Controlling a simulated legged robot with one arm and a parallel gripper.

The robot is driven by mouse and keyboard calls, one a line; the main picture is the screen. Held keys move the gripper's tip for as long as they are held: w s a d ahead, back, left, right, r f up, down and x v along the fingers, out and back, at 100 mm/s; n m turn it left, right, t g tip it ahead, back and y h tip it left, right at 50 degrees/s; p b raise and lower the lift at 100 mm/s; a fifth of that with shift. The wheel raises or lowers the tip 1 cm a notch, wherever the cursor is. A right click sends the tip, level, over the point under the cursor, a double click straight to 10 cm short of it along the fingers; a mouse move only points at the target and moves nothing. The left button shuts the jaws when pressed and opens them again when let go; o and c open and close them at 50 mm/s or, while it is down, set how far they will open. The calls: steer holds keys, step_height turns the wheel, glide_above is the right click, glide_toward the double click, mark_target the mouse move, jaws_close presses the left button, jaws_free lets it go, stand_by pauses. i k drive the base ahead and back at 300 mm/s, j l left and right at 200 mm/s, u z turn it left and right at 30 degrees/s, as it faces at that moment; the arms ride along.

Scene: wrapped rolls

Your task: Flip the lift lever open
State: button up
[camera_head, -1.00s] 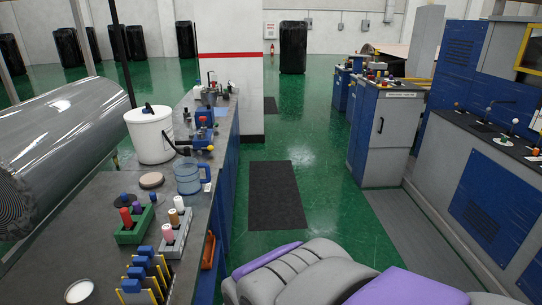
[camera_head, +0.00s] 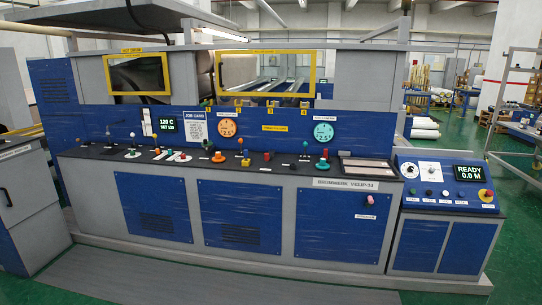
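A long blue and grey machine console (camera_head: 300,173) fills the middle of the view. A pink-handled control (camera_head: 370,200) sits on the lower right front panel. I cannot tell which one is the lift lever; labels are too small to read. My gripper is not in view.
A smaller control stand (camera_head: 447,185) with a READY display and a red knob adjoins on the right. A grey cabinet (camera_head: 30,205) stands at the left. A grey floor strip (camera_head: 200,280) runs clear before the console. Green floor and metal framing lie at the right.

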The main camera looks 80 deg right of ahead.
mark_target(268, 156)
steer(key=z, duration=2.85)
steer(key=i+z, duration=0.15)
steer(key=i, duration=1.15)
steer(key=i+j+z, duration=0.1)
steer(key=i, duration=1.2)
